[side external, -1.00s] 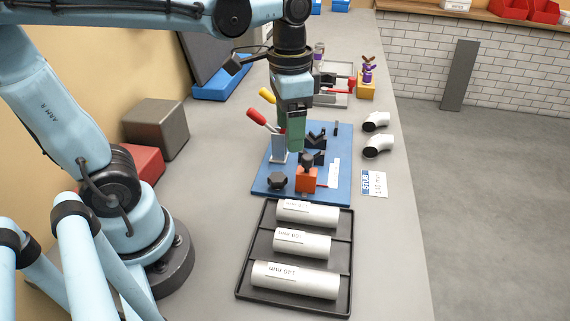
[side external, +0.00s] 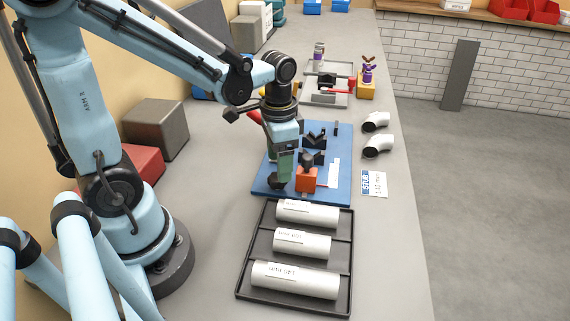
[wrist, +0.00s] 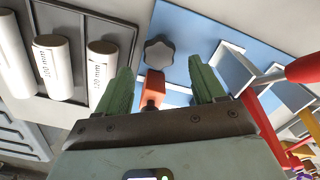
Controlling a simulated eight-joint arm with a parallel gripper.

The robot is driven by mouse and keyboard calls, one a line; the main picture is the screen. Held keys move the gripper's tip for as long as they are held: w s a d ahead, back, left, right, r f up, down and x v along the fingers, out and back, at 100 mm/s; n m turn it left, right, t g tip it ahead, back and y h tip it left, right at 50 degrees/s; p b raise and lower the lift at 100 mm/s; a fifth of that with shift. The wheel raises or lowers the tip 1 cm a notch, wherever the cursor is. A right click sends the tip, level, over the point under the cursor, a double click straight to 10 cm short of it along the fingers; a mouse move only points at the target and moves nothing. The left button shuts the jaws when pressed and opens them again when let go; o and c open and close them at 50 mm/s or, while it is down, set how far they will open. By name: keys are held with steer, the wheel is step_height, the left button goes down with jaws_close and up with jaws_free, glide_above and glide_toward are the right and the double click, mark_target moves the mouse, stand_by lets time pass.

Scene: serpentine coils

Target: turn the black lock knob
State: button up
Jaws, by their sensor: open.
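The black lock knob (wrist: 158,53) is a lobed star shape on the blue plate (wrist: 185,20), seen in the wrist view just beyond and between my fingertips. In the side external view the knob (side external: 279,183) sits at the near left of the blue plate (side external: 342,168), partly hidden under my gripper (side external: 283,172). An orange block (side external: 306,180) stands right of the knob.
A dark tray (side external: 243,285) with white tubes lies in front of the plate. Black V-shaped rests (side external: 314,140) stand on the plate. A red-handled lever (wrist: 303,68) is close to my right finger. Two elbow pipes (side external: 377,144) lie to the right.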

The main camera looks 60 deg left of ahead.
mark_target(273, 180)
steer(key=shift+f, duration=1.85)
steer(key=c, duration=1.1)
steer(key=m, duration=0.3)
steer(key=shift+m, duration=0.3)
steer(key=shift+d+m, duration=0.15)
steer(key=shift+m, duration=1.75)
